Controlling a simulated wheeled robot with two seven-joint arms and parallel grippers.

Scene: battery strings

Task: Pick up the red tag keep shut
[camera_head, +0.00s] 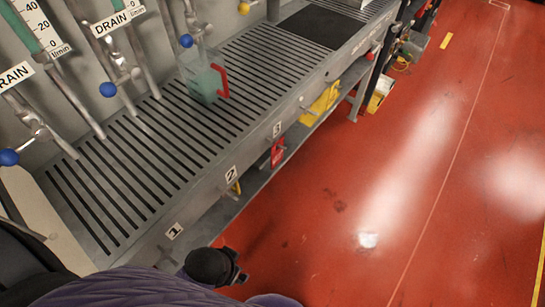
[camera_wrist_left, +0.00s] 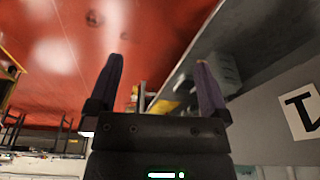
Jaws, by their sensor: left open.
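The red tag (camera_head: 277,153) hangs on the front of the grey slotted bench, just below the number 3 label (camera_head: 277,129). I cannot make out the red tag in the left wrist view. My left gripper (camera_head: 238,272) is low in front of the bench near the number 1 label (camera_head: 174,231), well short of the tag. In the left wrist view my left gripper (camera_wrist_left: 158,60) is open, with its two fingers apart and nothing between them. My right gripper is not in view.
The bench (camera_head: 140,228) runs away to the upper right. A small yellow item (camera_head: 236,187) hangs below the number 2 label (camera_head: 230,174). A clear jug with a red handle (camera_head: 220,80) stands on the grate. The red floor (camera_head: 330,230) is clear.

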